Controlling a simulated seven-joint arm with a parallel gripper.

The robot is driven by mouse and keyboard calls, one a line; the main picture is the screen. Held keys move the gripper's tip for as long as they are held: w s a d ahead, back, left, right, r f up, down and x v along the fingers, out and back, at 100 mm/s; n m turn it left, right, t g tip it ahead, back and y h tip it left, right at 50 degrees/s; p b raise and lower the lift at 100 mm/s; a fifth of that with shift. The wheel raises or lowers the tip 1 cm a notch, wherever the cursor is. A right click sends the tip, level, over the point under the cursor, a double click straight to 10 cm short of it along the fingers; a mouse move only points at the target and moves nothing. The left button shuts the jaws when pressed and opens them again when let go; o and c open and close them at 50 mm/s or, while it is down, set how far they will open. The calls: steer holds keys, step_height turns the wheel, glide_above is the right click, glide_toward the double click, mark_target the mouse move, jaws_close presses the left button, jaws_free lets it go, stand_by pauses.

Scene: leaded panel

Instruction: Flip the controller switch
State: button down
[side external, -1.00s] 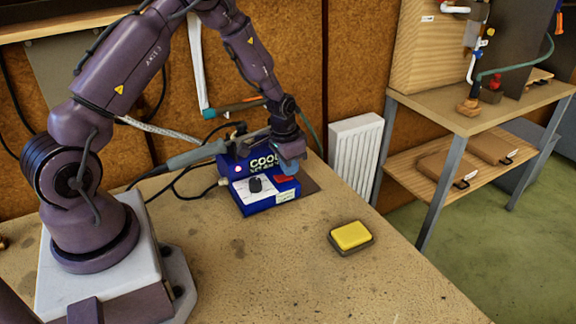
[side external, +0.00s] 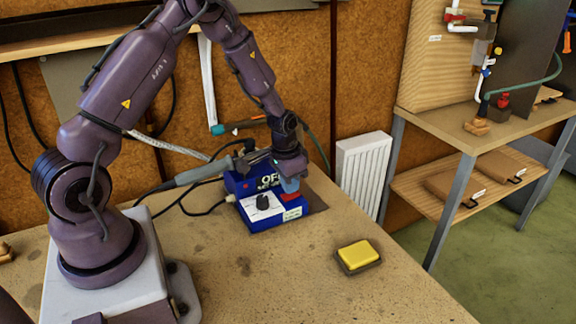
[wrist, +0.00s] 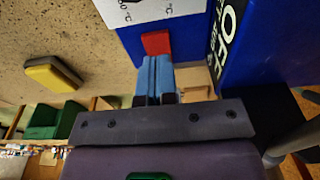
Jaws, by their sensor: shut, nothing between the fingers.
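The blue controller box (side external: 275,217) stands on the bench below my gripper, with a black knob (side external: 263,202) on its white label. Its upright face reads "OF…" in the side view and "OFF" (wrist: 228,32) in the wrist view. The red switch (wrist: 156,42) is at the blue fingertips in the wrist view; it also shows in the side view (side external: 291,196). My gripper (wrist: 154,60) is shut and empty, its fingers together pointing at the switch. The tips touch or nearly touch it; I cannot tell which.
A soldering iron with a grey handle (side external: 200,174) lies behind the box, with black cables around it. A yellow sponge (side external: 358,254) in a dark tray sits to the right. The front of the bench is clear. A shelf unit (side external: 470,135) stands at right.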

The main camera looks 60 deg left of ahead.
mark_target(284, 197)
step_height(284, 197, up, 13)
steer(key=s, duration=0.1)
steer(key=shift+s, duration=0.35)
steer(key=shift+w+d+r, duration=0.1)
steer(key=shift+w+r, duration=0.05)
steer(key=shift+w, duration=0.55)
steer(key=f, duration=0.4)
steer(key=w+f, duration=0.1)
steer(key=f, duration=0.8)
steer(key=shift+w+f, duration=0.3)
steer(key=shift+f, duration=0.2)
